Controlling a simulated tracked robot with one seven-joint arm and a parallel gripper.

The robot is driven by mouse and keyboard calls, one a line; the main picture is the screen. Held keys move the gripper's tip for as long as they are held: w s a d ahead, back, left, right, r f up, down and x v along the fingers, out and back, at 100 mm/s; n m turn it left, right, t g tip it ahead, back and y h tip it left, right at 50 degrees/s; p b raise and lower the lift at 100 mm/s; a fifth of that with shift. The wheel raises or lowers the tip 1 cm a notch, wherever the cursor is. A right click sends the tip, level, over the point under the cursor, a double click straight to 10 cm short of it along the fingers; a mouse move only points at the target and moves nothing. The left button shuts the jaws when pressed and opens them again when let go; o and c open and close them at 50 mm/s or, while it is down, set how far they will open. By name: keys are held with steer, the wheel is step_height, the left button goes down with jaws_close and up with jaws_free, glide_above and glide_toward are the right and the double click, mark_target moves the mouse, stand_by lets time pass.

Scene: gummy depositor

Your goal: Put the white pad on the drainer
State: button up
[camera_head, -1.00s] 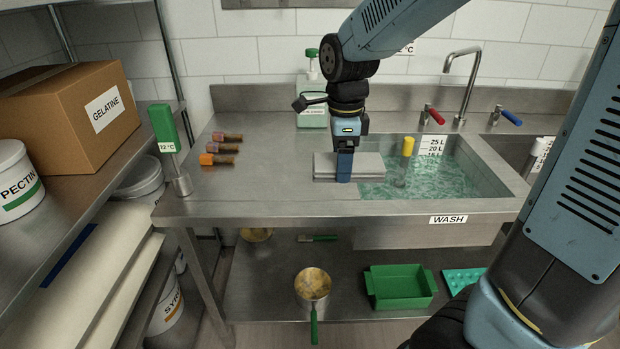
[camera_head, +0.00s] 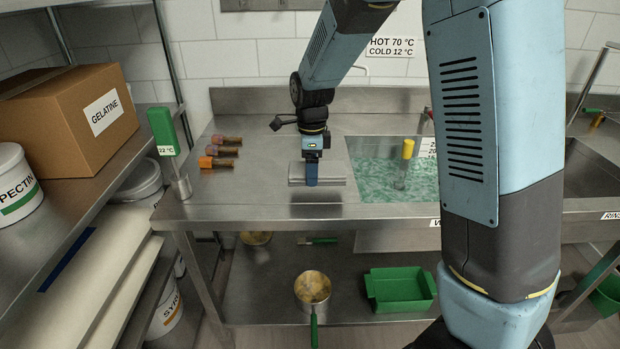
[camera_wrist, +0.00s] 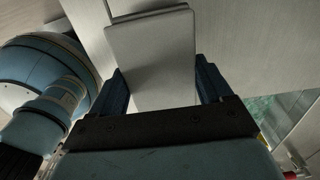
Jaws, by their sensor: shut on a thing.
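The white pad (camera_head: 298,173) looks pale grey and flat, and is at my gripper over the metal worktop, left of the wash sink. My gripper (camera_head: 312,180) points down and is shut on it. In the wrist view, the pad (camera_wrist: 150,45) lies between the two dark fingers of my gripper (camera_wrist: 161,85), with a second pale layer showing in the same place. A dark shadow lies on the worktop in front of the pad. I cannot tell whether it touches the worktop. I cannot make out a separate drainer.
The wash sink (camera_head: 375,180) holds water and a yellow-topped object (camera_head: 407,149). My arm hides its right part. Several small orange and brown-red pieces (camera_head: 215,150) and a green-headed thermometer (camera_head: 163,130) are at the left. The worktop's front strip (camera_head: 250,212) is clear.

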steer(key=shift+w+a+f, duration=0.2)
steer(key=shift+w+f, duration=0.2)
steer(key=shift+f, duration=1.65)
steer(key=o, duration=1.1)
step_height(320, 180, up, 11)
steer(key=shift+r, duration=0.1)
steer(key=shift+d+r, duration=0.1)
steer(key=shift+r, duration=0.4)
